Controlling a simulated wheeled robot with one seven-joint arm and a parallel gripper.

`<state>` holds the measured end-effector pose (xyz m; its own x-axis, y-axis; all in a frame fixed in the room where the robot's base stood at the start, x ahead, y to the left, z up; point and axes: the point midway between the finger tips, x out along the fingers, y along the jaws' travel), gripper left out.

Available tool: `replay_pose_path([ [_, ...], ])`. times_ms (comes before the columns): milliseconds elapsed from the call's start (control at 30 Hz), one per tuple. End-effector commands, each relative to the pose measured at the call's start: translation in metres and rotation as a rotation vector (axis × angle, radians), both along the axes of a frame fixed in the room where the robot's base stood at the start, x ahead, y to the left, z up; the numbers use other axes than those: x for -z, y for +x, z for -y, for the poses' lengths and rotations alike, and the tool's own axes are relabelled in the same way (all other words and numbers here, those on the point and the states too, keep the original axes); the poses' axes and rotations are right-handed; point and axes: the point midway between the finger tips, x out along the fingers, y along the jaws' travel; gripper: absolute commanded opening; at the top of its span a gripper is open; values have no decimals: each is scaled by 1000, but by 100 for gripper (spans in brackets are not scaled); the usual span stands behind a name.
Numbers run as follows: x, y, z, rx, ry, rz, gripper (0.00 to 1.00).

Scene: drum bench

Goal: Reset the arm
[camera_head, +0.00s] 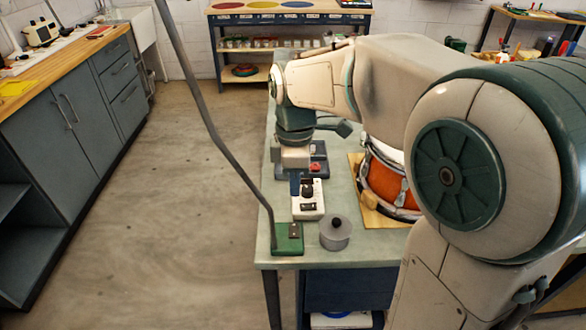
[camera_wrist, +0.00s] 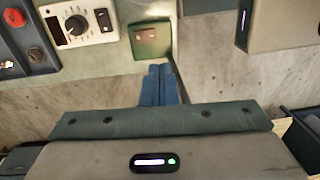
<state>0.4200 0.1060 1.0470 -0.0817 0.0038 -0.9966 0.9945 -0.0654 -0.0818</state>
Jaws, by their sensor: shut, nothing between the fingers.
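My gripper (camera_head: 295,186) is in the head view, pointing down over the left part of the bench (camera_head: 375,242). Its two blue fingers are together with nothing between them; they also show shut in the wrist view (camera_wrist: 159,72). In the head view the fingertips appear just behind a white box with a black dial (camera_head: 309,207). I cannot tell their exact height. The same dial box is at the top left of the wrist view (camera_wrist: 72,37).
A red-button box (camera_head: 318,170), an orange drum (camera_head: 386,182) on a wooden board, a grey lidded cylinder (camera_head: 335,236) and a green switch block (camera_head: 287,243) stand on the bench. A tall thin dark rod (camera_head: 205,112) rises near the green block. Floor to the left is clear.

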Motion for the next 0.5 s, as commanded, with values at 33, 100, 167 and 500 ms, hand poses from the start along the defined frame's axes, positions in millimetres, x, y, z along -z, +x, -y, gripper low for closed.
replay_pose_path([
  [33, 0, 0, 0, 0, 0, 0, 0],
  [100, 0, 0, 0, 0, 0, 0, 0],
  [167, 0, -1, 1, 13, -1, 3, 0],
  [500, 0, -50, 52, 613, -10, 133, 0],
])
